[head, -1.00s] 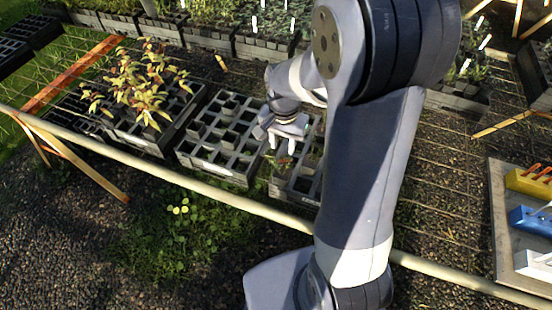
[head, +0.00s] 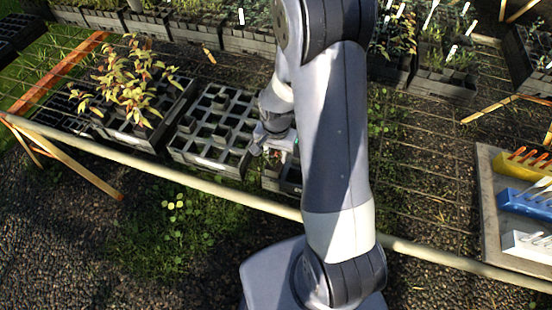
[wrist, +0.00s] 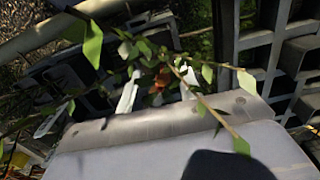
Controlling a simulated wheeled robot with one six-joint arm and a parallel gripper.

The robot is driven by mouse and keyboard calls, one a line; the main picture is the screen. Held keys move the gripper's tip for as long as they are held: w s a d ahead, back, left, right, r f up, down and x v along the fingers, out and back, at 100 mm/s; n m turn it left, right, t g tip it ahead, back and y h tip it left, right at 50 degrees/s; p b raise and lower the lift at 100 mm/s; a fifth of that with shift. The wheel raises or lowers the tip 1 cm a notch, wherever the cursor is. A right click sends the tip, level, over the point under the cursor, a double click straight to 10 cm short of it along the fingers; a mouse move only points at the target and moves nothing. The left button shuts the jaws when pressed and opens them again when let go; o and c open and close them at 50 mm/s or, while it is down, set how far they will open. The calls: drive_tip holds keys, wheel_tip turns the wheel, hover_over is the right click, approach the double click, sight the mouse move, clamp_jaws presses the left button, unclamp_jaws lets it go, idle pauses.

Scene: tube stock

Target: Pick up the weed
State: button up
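A green-leaved plant with thin brown stems, which may be the weed (wrist: 146,48), spreads across the wrist view. Some of its leaves and an orange-red spot show between my fingers. My gripper (wrist: 158,88) has its two pale fingers apart, one on each side of this foliage. Whether they touch a stem cannot be told. In the head view my gripper (head: 264,143) is low over a dark cell tray (head: 271,181), largely hidden behind my arm. The plant there is hidden by the gripper and arm.
An emptier cell tray (head: 205,158) stands just left of my gripper. A tray with a tall yellowish-red plant (head: 130,80) is farther left. A pale rail (head: 160,175) runs along the front. Yellow, blue (head: 528,203) and white racks stand on a board at right.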

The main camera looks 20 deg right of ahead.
drive_tip(key=shift+c, duration=0.4)
clamp_jaws()
